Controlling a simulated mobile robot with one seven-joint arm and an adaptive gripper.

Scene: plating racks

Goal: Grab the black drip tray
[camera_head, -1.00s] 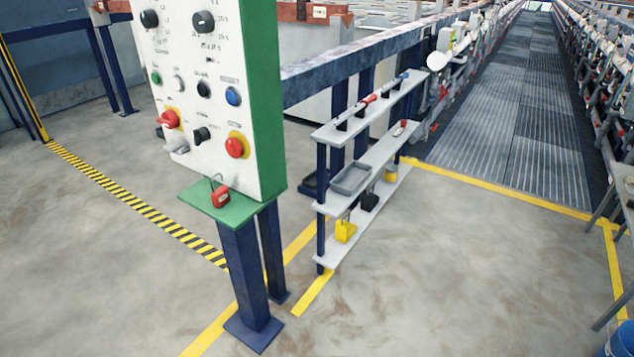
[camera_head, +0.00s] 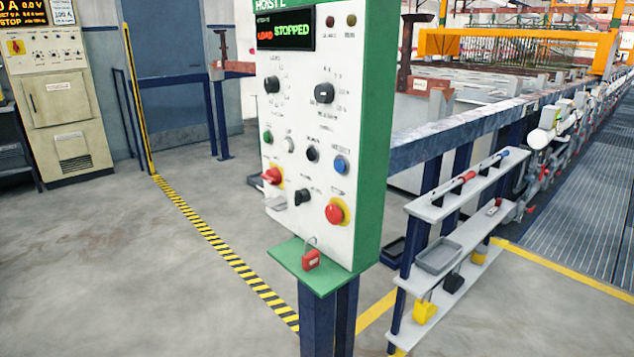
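A dark, nearly black shallow tray (camera_head: 393,251) shows between the green control panel and the shelf rack, partly hidden by the panel and the rack's post. I cannot tell what it rests on. A grey shallow tray (camera_head: 433,268) lies on the middle board of the rack (camera_head: 479,232). My gripper is not in view.
The control panel (camera_head: 378,130) on blue posts stands in front, with a red padlock (camera_head: 311,260) on its green ledge. A yellow padlock (camera_head: 425,311) and a black padlock (camera_head: 453,283) are on the rack. Open floor (camera_head: 130,270) lies at left.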

